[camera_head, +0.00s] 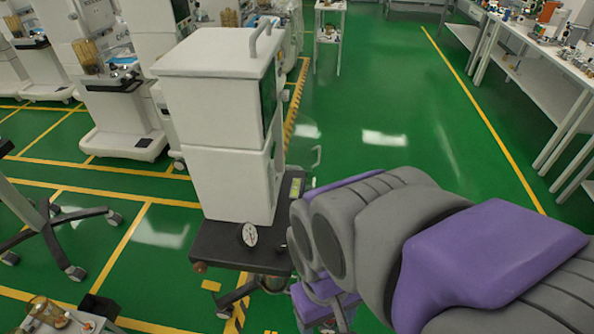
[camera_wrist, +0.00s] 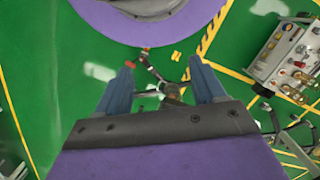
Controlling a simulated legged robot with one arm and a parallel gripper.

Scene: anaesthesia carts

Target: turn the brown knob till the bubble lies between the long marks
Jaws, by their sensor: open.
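A small brown knob (camera_head: 199,267) sits at the front left corner of the dark shelf (camera_head: 232,250) of a white cart (camera_head: 218,120). A small yellow-green piece (camera_head: 296,186) shows on the shelf's right side; I cannot tell if it is the bubble level, and no bubble or marks can be made out. In the wrist view my gripper (camera_wrist: 162,62) is open and empty, its two blue-grey fingers apart above the floor. My arm covers the right of the shelf in the head view. The gripper is to the right of the knob, apart from it.
A round white dial (camera_head: 249,235) stands on the shelf. Wheeled legs (camera_head: 235,300) show beneath it. More white carts stand at the left, and a long bench (camera_head: 545,50) is at the right. Green floor is open behind my arm.

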